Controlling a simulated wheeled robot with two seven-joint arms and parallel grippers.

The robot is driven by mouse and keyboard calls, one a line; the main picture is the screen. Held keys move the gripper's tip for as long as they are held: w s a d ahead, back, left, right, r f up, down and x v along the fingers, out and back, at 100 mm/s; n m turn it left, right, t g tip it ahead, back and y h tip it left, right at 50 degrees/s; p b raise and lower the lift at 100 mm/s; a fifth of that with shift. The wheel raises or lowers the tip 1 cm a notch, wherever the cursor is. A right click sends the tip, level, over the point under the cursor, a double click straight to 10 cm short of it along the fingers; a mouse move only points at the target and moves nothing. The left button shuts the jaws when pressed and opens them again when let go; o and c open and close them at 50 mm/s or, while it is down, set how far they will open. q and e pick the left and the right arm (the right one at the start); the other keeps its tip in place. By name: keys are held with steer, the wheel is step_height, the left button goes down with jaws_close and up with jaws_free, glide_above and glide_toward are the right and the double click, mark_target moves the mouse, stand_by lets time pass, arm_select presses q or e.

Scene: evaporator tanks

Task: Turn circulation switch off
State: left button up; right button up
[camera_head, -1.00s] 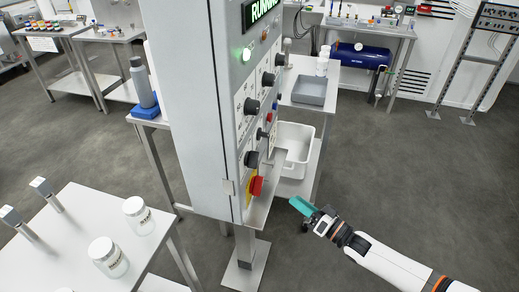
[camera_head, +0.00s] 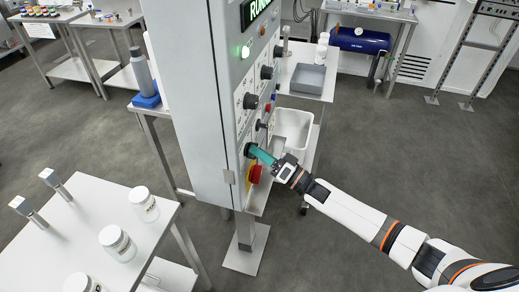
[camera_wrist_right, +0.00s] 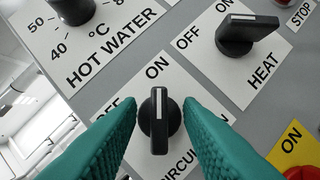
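The circulation switch (camera_wrist_right: 160,118) is a black rotary knob on a white plate with OFF and ON marks, partly hidden by my fingers. Its white line points up toward the ON mark in the right wrist view. My right gripper (camera_wrist_right: 160,130) is open, with its teal fingertips on either side of the knob and gaps showing. In the head view my right gripper (camera_head: 258,154) is at the lower part of the panel's control face. My left gripper is not in view.
The heat switch (camera_wrist_right: 240,32) is up and right of the circulation knob, and the hot water knob (camera_wrist_right: 72,8) is up and left. A red and yellow switch (camera_head: 254,173) sits just below my right gripper. A white table (camera_head: 90,225) with jars stands at left.

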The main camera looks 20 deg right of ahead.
steer(key=shift+w+a+r, duration=0.1)
steer(key=shift+w+a, duration=0.05)
jaws_close()
steer(key=shift+w+n+g+y+b, duration=0.1)
steer(key=shift+n+g+y+b, duration=1.25)
steer(key=shift+n+b, duration=2.3)
steer(key=shift+s+n+g+y+b, duration=0.1)
steer(key=shift+n+g+y+b, duration=0.75)
steer(key=shift+n+g+b, duration=2.6)
steer(key=shift+w+n+y+b, duration=0.1)
steer(key=shift+n+y+b, duration=1.4)
steer(key=shift+n, duration=4.1)
steer(key=shift+h+b, duration=0.45)
steer(key=shift+h, duration=0.05)
